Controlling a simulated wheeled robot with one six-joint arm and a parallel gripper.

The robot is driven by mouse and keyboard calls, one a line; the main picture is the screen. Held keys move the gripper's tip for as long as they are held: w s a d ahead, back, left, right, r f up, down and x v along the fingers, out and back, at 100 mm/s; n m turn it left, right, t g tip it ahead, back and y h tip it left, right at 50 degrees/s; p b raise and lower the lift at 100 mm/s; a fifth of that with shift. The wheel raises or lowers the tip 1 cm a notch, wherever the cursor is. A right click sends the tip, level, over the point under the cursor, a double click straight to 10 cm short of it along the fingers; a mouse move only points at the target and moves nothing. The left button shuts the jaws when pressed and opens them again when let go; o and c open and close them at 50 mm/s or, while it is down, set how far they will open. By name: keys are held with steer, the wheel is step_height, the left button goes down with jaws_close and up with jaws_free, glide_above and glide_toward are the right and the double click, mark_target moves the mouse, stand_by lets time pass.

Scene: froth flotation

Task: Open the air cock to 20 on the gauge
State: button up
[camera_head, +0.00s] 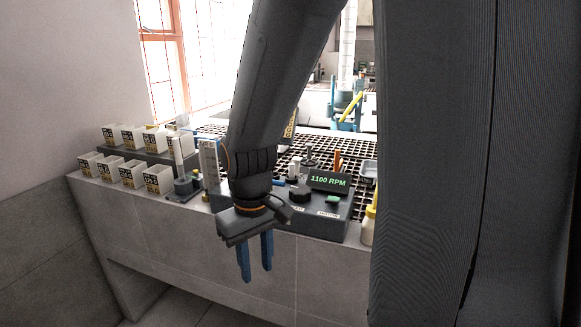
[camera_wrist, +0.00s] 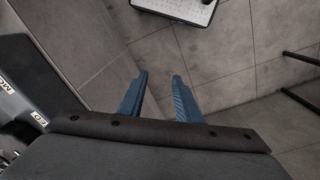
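My gripper (camera_head: 256,272) hangs fingers down in front of the bench, below its top edge. Its two blue fingers are apart with nothing between them; the wrist view shows the same gap (camera_wrist: 159,78). A pale upright panel (camera_head: 209,163), perhaps the air gauge, stands on the bench just left of my arm. A small dark stand with a pale upright tube (camera_head: 181,168) is left of it. I cannot tell which part is the air cock, and no gauge reading is legible. The dark machine base (camera_head: 325,219) is behind and right of my gripper, partly hidden by my arm.
The machine display (camera_head: 328,181) reads 1100 RPM, with a black knob (camera_head: 300,195) and green button (camera_head: 333,200) nearby. Several white labelled boxes (camera_head: 157,180) stand at left. A yellow-and-white bottle (camera_head: 368,226) is at right. Floor in front is mostly clear.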

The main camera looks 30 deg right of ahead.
steer(key=w+d+r+n+p, duration=0.25)
steer(key=w+d+r, duration=0.25)
steer(key=w+r, duration=0.3)
steer(key=n+t+h+p, duration=0.1)
steer(key=n+h, duration=0.1)
steer(key=n, duration=0.2)
glide_toward(276, 182)
steer(key=x, duration=0.3)
steer(key=p+x, duration=0.1)
steer(key=x, duration=0.3)
steer(key=shift+w+d+f, duration=0.15)
steer(key=shift+d+f, duration=0.1)
steer(key=shift+d, duration=0.05)
steer(key=shift+c, duration=0.4)
jaws_close()
